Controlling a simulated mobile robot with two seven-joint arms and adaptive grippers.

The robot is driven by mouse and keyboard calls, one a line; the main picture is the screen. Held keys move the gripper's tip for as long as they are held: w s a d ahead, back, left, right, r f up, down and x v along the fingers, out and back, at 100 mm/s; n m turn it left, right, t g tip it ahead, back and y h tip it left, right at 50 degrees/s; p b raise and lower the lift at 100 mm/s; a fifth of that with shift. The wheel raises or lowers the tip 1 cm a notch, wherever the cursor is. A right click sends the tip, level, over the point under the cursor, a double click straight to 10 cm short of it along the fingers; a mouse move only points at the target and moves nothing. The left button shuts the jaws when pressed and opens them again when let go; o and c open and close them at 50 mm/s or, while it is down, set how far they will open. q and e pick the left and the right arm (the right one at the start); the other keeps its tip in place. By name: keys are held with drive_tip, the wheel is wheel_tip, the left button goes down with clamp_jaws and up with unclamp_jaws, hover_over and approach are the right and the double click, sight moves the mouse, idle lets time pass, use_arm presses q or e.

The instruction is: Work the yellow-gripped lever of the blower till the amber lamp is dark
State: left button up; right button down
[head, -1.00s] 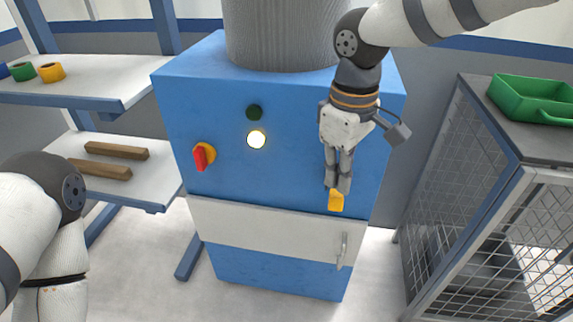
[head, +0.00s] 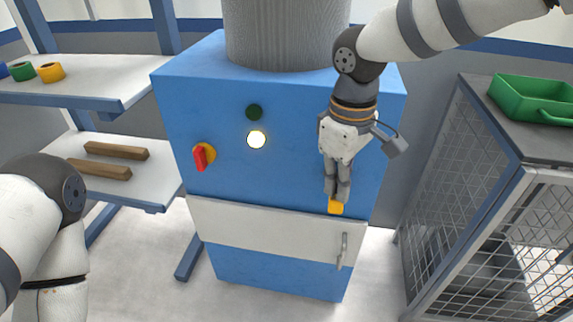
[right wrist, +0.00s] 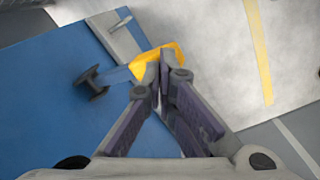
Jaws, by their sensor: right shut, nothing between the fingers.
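The blue blower (head: 225,130) stands in the middle of the head view. Its lower lamp (head: 256,139) glows bright whitish yellow; a dark green lamp (head: 254,112) sits just above it. The lever's yellow grip (head: 335,207) shows just below my right gripper (head: 337,196), low on the right of the blower front. In the right wrist view the yellow grip (right wrist: 168,54) lies across the tips of my right gripper (right wrist: 160,65), with the lever shaft (right wrist: 118,76) running left to a dark pivot. My right gripper is shut with nothing between its fingers. My left gripper is out of view.
A red switch handle (head: 200,158) on a yellow base is on the blower front. Below is a pale panel (head: 265,229) with a metal handle (head: 343,250). A mesh cage (head: 460,200) with a green tray (head: 535,98) stands right; shelves (head: 60,90) stand left.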

wheel_tip(320, 180, down, 8)
drive_tip(key=b, duration=0.1)
wheel_tip(320, 180, up, 10)
drive_tip(key=p, duration=0.3)
drive_tip(key=shift+f, duration=0.2)
drive_tip(key=shift+r, duration=0.35)
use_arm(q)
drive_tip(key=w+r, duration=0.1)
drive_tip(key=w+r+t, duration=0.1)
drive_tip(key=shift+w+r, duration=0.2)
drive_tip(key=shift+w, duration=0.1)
use_arm(e)
drive_tip(key=shift+f, duration=0.1)
wheel_tip(320, 180, down, 10)
drive_tip(key=b, duration=0.1)
wheel_tip(320, 180, up, 9)
drive_tip(key=shift+r+p, duration=0.15)
drive_tip(key=shift+p, duration=0.5)
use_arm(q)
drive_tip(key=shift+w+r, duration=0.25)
use_arm(e)
drive_tip(key=shift+r, duration=0.3)
